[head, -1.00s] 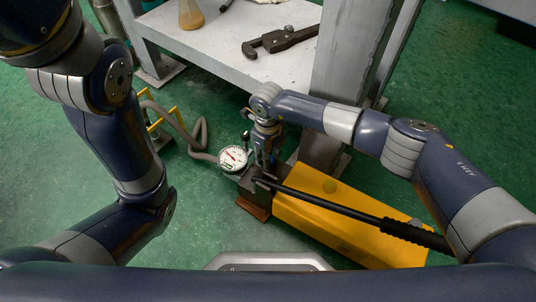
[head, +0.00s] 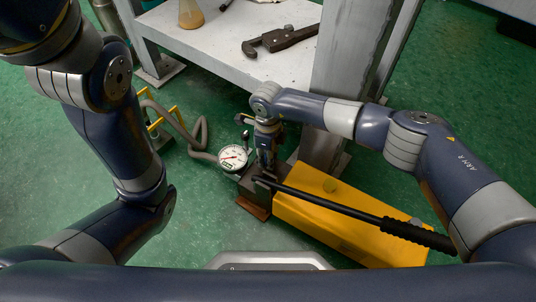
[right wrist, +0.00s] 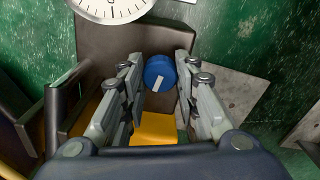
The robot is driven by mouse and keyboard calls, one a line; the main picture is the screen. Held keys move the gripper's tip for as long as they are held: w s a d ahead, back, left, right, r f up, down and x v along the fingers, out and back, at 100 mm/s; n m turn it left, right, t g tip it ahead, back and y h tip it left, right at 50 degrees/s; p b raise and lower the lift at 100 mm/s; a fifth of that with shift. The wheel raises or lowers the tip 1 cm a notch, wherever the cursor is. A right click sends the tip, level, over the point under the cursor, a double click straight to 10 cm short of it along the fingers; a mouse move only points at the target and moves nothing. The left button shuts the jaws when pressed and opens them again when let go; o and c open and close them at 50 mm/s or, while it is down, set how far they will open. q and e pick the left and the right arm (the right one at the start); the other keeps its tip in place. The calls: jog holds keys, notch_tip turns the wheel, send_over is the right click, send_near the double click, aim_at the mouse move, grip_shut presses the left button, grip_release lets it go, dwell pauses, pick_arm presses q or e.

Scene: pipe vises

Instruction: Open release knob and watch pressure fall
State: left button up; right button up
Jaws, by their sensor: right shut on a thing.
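The release knob (right wrist: 159,70) is a blue round cap with a white mark, in the right wrist view at the front of a dark block on the pump. My right gripper (right wrist: 158,82) is shut on it, with one finger on each side. My left gripper is out of view.
The pump's black lever (head: 340,210) lies along its top. A grey hose (head: 190,140) runs left from the gauge.

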jog(key=o, duration=1.1)
jog(key=shift+c, duration=0.2)
jog(key=shift+r, duration=0.1)
notch_tip(320, 180, up, 12)
